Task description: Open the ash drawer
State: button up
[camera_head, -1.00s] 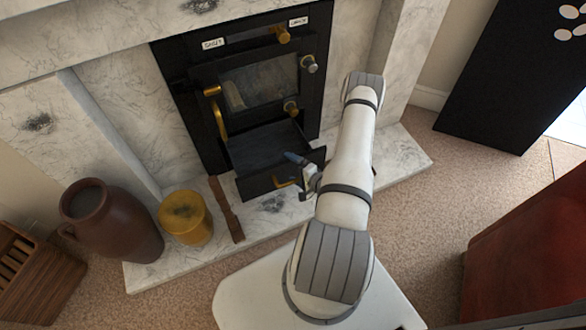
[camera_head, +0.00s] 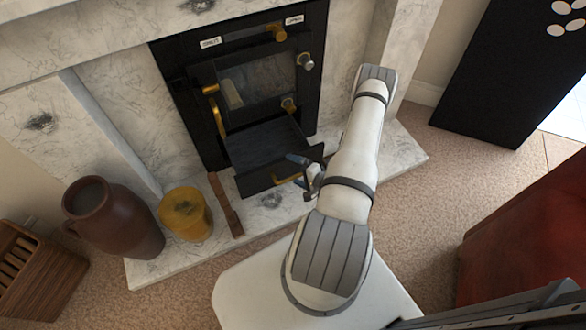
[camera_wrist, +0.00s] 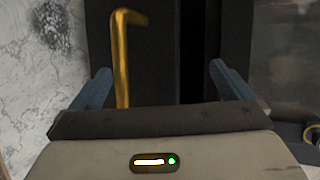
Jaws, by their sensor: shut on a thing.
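The ash drawer (camera_head: 262,175) is a black box low in the stove front. It stands out from the stove, with its dark inside showing from above. Its brass handle (camera_head: 286,179) is on the front face. My gripper (camera_head: 297,170) is at the right part of this face, shut on the handle; the arm partly hides the contact. In the wrist view my blue fingers (camera_wrist: 160,85) show at either side, and the grip itself is out of sight. A tall brass door handle (camera_wrist: 122,60) shows behind them.
The stove door (camera_head: 258,82) is above the drawer. A red piece of furniture (camera_head: 530,230) is at the right.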

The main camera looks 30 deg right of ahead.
jog(key=shift+s+d+r, duration=0.5)
jog(key=shift+s, duration=0.05)
jog(key=c, duration=1.2)
jog(key=shift+s+d+r, duration=0.1)
jog(key=shift+s+d, duration=0.1)
jog(key=shift+s, duration=0.9)
jog(key=shift+s+d+r, duration=0.1)
jog(key=shift+s+d, duration=0.1)
jog(key=shift+s, duration=0.9)
jog(key=shift+c, duration=0.2)
